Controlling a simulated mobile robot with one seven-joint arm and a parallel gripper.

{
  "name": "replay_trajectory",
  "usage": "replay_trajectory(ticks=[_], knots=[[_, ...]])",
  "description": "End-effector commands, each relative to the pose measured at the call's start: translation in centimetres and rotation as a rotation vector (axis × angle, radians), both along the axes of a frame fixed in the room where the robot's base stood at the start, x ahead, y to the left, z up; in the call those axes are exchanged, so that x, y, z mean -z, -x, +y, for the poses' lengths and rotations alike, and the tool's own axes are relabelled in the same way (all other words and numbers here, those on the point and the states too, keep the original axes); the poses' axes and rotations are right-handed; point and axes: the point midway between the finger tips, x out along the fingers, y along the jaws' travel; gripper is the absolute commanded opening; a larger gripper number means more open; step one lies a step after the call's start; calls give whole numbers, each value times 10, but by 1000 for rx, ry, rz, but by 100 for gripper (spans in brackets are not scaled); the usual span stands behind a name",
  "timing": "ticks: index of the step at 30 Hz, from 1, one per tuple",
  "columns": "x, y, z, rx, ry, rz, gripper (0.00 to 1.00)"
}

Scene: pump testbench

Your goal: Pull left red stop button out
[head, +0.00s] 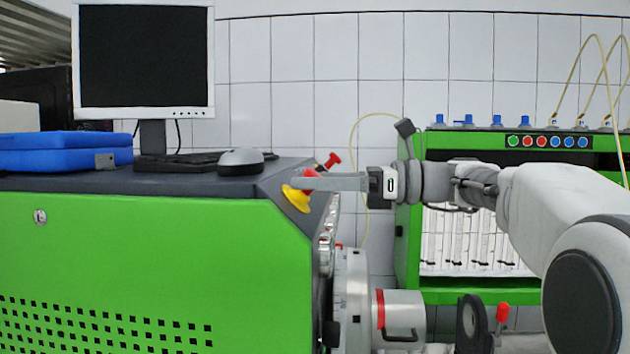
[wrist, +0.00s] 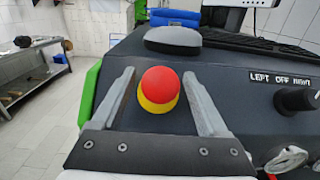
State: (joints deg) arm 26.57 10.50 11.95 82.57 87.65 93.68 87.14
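The red stop button (wrist: 160,84) sits on a yellow base (wrist: 158,106) on the dark sloping panel of the green bench. In the head view the red button (head: 309,178) and its yellow base (head: 296,198) show at the panel's upper corner, partly behind a finger. My gripper (wrist: 160,95) is open, with one finger on each side of the button. In the wrist view a gap shows between each finger and the button. In the head view my gripper (head: 312,184) reaches in from the right, with its fingers level with the button.
A black knob (wrist: 297,100) beside a "LEFT OFF RIGHT" label is on the panel to the right. A grey mouse (head: 241,162) lies on the bench top behind the button. Another red knob (head: 332,160) stands just beyond my fingers. A monitor (head: 144,55) stands further back.

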Motion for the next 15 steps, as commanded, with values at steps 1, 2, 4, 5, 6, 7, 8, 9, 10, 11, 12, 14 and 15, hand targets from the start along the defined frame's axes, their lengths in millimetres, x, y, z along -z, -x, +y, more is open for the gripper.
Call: replay_trajectory(ticks=[1, 2, 4, 5, 6, 7, 8, 9, 10, 11, 12, 14, 15], knots=[[0, 0, 0, 0, 0, 0, 66], [0, 0, 0, 0, 0, 0, 60], [0, 0, 0, 0, 0, 0, 48], [0, 0, 0, 0, 0, 0, 42], [0, 0, 0, 0, 0, 0, 35], [0, 0, 0, 0, 0, 0, 30], [0, 0, 0, 0, 0, 0, 24], [0, 0, -1, 0, 0, 0, 17], [0, 0, 0, 0, 0, 0, 12], [0, 0, 0, 0, 0, 0, 6], [0, 0, 0, 0, 0, 0, 0], [0, 0, 0, 0, 0, 0, 0], [0, 0, 0, 0, 0, 0, 0]])
